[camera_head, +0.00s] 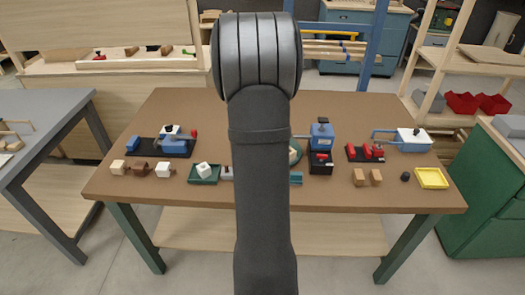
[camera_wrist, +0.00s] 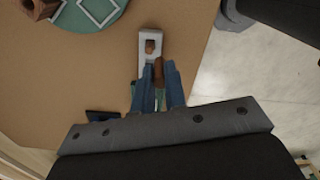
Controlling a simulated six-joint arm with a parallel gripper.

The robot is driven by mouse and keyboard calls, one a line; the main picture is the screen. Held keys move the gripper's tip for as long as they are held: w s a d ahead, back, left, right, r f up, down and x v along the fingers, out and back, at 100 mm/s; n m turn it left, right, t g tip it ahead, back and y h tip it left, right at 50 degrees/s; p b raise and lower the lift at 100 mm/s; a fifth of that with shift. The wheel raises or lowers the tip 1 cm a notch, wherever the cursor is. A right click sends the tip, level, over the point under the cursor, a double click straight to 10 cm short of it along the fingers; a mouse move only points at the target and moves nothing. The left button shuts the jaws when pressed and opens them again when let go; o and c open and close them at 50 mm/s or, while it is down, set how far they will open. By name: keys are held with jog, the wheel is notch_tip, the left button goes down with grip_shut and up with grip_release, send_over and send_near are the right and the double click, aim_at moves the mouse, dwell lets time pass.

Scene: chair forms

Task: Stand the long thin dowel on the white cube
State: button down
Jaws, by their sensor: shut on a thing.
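In the head view my arm hides the gripper and the dowel.
A round green plate (camera_wrist: 90,14) and a brown block (camera_wrist: 40,8) lie upper left in the wrist view. The table edge runs close to the right of the fingers. In the head view a yellow tray (camera_head: 432,178) and wooden blocks (camera_head: 367,177) stand on the right.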

jog(key=w+a+f+n, duration=0.1)
jog(key=w+a+n, duration=0.15)
jog(key=a, duration=1.55)
jog(key=shift+n, duration=0.35)
jog(key=shift+s+f, duration=0.2)
jog(key=shift+f, duration=1.15)
jog(key=shift+s+f, duration=0.2)
jog(key=shift+f, duration=1.15)
jog(key=shift+f, duration=1.25)
jog(key=c, duration=0.8)
grip_release()
jog(key=shift+r, duration=3.5)
jog(key=shift+f, duration=0.1)
jog(key=shift+f, duration=3.4)
